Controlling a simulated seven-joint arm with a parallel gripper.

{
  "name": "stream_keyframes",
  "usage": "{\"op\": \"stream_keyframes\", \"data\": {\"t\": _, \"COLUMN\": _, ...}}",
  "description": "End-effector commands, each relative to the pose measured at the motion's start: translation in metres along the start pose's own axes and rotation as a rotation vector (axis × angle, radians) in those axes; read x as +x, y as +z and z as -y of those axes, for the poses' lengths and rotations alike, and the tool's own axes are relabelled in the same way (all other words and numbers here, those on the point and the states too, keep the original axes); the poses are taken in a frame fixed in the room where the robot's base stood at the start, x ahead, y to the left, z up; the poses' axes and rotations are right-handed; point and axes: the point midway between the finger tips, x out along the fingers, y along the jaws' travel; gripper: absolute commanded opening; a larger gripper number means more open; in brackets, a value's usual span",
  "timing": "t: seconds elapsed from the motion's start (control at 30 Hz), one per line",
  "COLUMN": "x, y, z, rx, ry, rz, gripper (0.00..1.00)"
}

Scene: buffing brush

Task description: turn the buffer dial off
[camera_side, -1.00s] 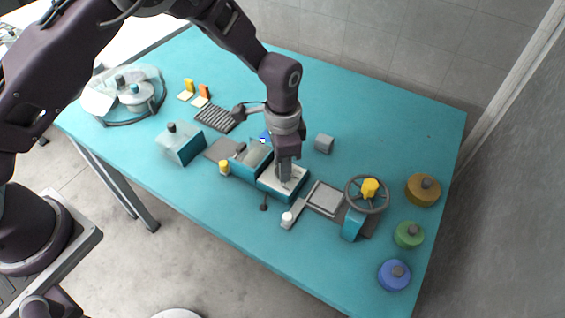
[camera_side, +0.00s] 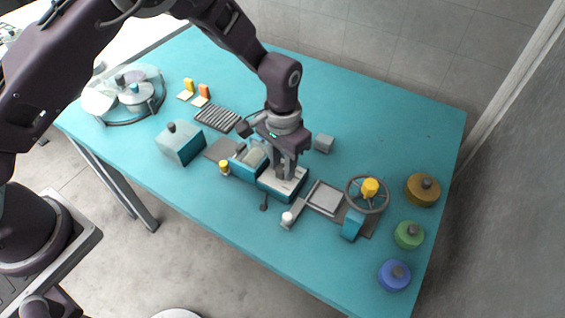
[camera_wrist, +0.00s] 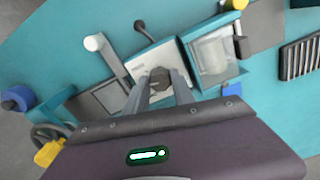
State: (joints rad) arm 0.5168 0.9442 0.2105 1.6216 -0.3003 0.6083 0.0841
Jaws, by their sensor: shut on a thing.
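The buffer dial (camera_wrist: 159,80) is a dark knob on the white top of a teal box (camera_side: 267,183), in the middle of the bench unit. In the wrist view its face shows between my two fingers. My gripper (camera_wrist: 168,85) points down over the box and is shut on the dial, with one finger on each side of it. In the side view my gripper (camera_side: 284,176) reaches the top of the box, and its fingers hide the dial. The marking on the white top is too small to read.
Beside the box stand a clear-covered teal bin (camera_side: 250,158), a lever with a white knob (camera_side: 289,218), a grey tray (camera_side: 325,197) and a handwheel with a yellow hub (camera_side: 370,188). Lidded pots (camera_side: 409,235) line the right edge.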

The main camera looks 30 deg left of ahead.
Motion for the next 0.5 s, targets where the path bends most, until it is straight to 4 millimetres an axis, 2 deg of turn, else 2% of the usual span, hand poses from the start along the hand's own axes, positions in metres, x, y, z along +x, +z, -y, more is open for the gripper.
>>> {"op": "stream_keyframes", "data": {"t": 0.2, "x": -0.0011, "y": -0.0006, "z": 0.0002, "rx": -0.126, "ry": 0.001, "rz": -0.002, "gripper": 0.00}}
{"op": "stream_keyframes", "data": {"t": 0.5, "x": -0.0012, "y": -0.0006, "z": 0.0000, "rx": -0.215, "ry": 0.001, "rz": -0.002, "gripper": 0.00}}
